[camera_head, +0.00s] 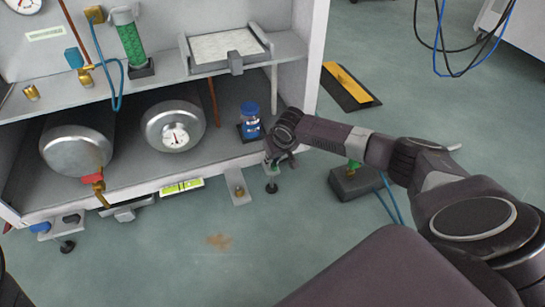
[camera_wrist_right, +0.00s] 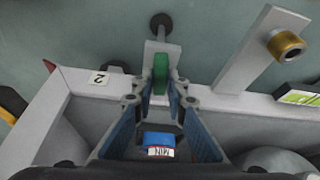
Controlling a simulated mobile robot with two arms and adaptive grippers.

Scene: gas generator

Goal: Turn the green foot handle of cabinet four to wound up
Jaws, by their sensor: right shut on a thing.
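The green foot handle (camera_wrist_right: 160,75) shows in the right wrist view, on a grey foot bracket at the cabinet's lower corner. My right gripper (camera_wrist_right: 161,91) has its two fingertips on either side of the handle and is shut on it. In the head view the right gripper (camera_head: 272,160) is at the front right corner of the cabinet (camera_head: 230,152), above a dark foot pad (camera_head: 271,187). There the gripper hides most of the handle. A label reading 2 (camera_wrist_right: 99,78) is on the cabinet edge near the handle. My left gripper is not in view.
Two metal tanks and a yellow-green level (camera_head: 181,187) are further left. A blue handle (camera_head: 40,228) is at the left foot. A dark pedal-like box (camera_head: 356,183) is on the floor to the right.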

